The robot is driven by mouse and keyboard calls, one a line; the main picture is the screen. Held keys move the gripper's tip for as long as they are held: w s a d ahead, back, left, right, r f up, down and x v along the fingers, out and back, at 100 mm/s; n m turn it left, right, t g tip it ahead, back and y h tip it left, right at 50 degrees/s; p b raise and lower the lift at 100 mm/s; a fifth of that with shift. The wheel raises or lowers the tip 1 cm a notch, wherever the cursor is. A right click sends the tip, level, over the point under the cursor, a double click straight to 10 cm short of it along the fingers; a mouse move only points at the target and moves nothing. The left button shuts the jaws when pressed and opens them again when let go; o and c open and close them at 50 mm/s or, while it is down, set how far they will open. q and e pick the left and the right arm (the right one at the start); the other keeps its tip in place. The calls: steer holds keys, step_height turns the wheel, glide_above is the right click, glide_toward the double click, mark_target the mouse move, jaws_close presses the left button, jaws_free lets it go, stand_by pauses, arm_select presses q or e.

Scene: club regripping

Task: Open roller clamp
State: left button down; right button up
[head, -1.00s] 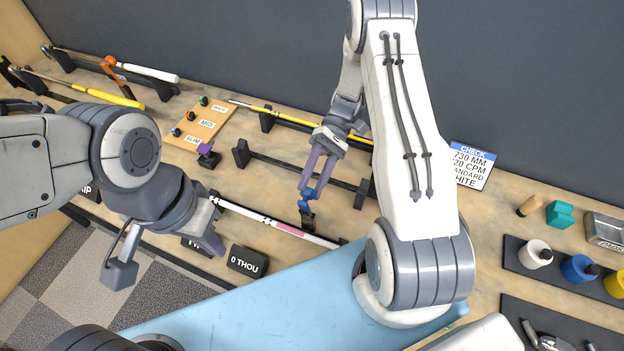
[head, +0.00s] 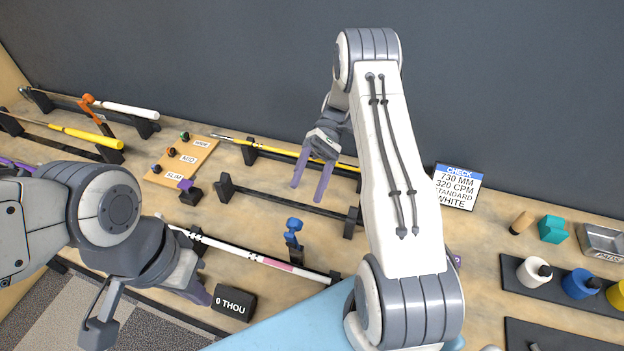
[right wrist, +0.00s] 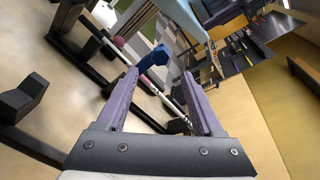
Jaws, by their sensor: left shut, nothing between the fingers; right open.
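A blue clamp piece (head: 293,226) stands on a small black post beside the white shaft with a pink band (head: 265,260), which lies across black supports. My right gripper (head: 308,193) is open and empty, above and behind the blue piece, apart from it. In the right wrist view the blue piece (right wrist: 153,60) shows beyond and between the spread purple fingertips (right wrist: 162,82). A similar purple piece (head: 187,187) sits on a black block further left. I cannot tell whether either piece is open. My left gripper (head: 203,292) is shut and empty, low at left near the shaft, its tips partly hidden.
A black "0 THOU" block (head: 233,303) stands close to my left gripper. Behind are an empty black rack (head: 285,200), a yellow-handled club (head: 290,150) and a wooden grip board (head: 180,160). A check card (head: 456,188) and several coloured pots (head: 578,283) are at right.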

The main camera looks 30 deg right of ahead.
steer(key=v, duration=0.3)
steer(key=shift+d, duration=0.1)
stand_by(0.4)
steer(key=s+a+r+n+t+h+b, duration=0.1)
steer(key=s+a+r+n+h, duration=0.15)
steer(key=a+h, duration=0.45)
steer(key=s+a+r+n+t+h, duration=0.1)
steer(key=s+a+n+t, duration=0.1)
steer(key=s+a+t, duration=0.3)
steer(key=s+a+n+t+h+b, duration=0.1)
steer(key=s+a+n+t, duration=0.2)
steer(key=s+a, duration=0.3)
steer(key=s+t, duration=0.1)
steer(key=s, duration=0.4)
steer(key=shift+s+a+r+t+h, duration=0.3)
steer(key=shift+r+t+h, duration=0.1)
